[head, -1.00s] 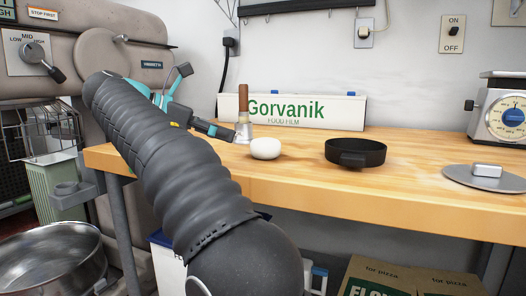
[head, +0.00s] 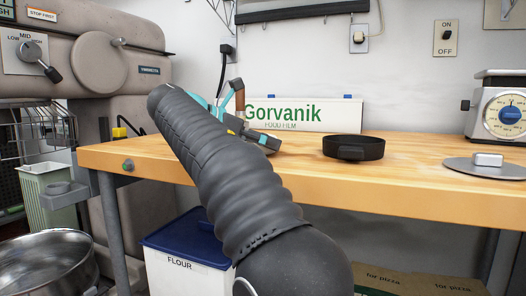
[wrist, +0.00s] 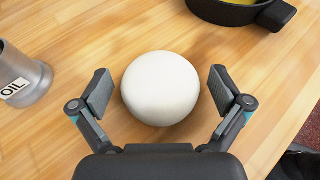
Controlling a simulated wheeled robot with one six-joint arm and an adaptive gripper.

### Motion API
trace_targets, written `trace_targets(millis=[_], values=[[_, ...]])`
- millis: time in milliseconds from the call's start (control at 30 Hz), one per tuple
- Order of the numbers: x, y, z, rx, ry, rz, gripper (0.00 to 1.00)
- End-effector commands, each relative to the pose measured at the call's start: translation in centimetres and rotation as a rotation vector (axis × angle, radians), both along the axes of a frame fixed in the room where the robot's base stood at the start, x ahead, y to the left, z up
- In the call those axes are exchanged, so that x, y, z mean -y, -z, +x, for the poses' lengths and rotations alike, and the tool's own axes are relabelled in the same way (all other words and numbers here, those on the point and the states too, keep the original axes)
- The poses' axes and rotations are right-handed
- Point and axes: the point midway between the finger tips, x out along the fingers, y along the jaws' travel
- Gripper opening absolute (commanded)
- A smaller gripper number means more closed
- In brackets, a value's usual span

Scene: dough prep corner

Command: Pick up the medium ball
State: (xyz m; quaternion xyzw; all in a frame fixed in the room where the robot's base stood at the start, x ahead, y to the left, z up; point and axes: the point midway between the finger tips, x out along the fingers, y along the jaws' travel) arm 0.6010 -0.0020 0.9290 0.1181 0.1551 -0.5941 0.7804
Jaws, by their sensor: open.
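A white dough ball (wrist: 160,88) sits on the wooden table, between the two open fingers of my gripper (wrist: 160,92) in the wrist view. There is a gap between the ball and each finger pad. In the head view my gripper (head: 262,141) is low over the table, and my arm and gripper hide most or all of the ball. No other ball is visible to compare its size with.
A black round pan (head: 354,148) stands right of my gripper; it also shows in the wrist view (wrist: 232,12). A metal cup marked OIL (wrist: 22,78) stands on the left. A food film box (head: 335,114), a scale (head: 498,108) and a metal disc (head: 486,167) are on the wooden table (head: 400,190).

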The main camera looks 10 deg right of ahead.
Motion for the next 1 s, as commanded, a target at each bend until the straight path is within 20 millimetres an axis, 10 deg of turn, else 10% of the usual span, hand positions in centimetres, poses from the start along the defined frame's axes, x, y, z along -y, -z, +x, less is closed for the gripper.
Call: trace_targets(millis=[167, 467, 1000], values=[[0.0, -0.1, 0.0, 0.000, -0.001, 0.000, 1.00], [0.0, 0.0, 0.0, 0.000, 0.000, 0.000, 0.32], [0.1, -2.1, 0.0, 0.001, 0.000, 0.000, 0.31]])
